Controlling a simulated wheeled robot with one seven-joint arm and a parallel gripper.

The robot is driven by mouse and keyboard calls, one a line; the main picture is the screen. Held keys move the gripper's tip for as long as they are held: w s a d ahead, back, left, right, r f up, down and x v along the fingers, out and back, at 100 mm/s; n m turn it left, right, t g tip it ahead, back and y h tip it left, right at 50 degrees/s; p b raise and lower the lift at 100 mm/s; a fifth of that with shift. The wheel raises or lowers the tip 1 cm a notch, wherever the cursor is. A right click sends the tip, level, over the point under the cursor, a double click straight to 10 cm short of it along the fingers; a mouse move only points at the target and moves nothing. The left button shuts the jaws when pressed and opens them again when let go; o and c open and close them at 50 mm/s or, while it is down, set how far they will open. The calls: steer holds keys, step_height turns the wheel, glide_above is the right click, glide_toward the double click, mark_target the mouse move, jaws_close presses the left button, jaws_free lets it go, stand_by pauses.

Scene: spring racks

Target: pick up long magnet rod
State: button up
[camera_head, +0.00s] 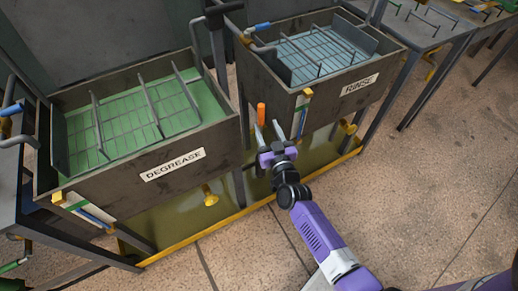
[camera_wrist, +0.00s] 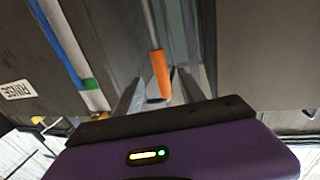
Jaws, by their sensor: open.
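The long magnet rod (camera_wrist: 150,24) has a thin grey shaft and an orange handle (camera_wrist: 159,77). In the head view its orange handle (camera_head: 261,114) stands upright in the gap between the two tanks; the rest of it is hard to make out there. My gripper (camera_head: 268,129) is open in front of that gap, its fingers pointing at the tanks. In the wrist view the handle end appears between the fingers of my gripper (camera_wrist: 158,88), with space on both sides. I cannot tell how far the handle reaches between them.
The DEGREASE tank (camera_head: 190,142) with green liquid is on the left, the RINSE tank (camera_head: 375,92) with blue liquid on the right. Their walls flank the gap closely. A yellow-edged drip tray (camera_head: 225,228) lies below. The floor (camera_head: 440,170) at right is clear.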

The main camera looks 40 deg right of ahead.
mark_target(262, 121)
steer(key=shift+f+x, duration=0.15)
steer(key=shift+x, duration=0.9)
steer(key=shift+f+x, duration=0.2)
steer(key=shift+x, duration=0.8)
steer(key=shift+f+x, duration=0.15)
steer(key=shift+x, duration=0.9)
steer(key=shift+a, duration=0.1)
jaws_close()
steer(key=shift+r, duration=0.1)
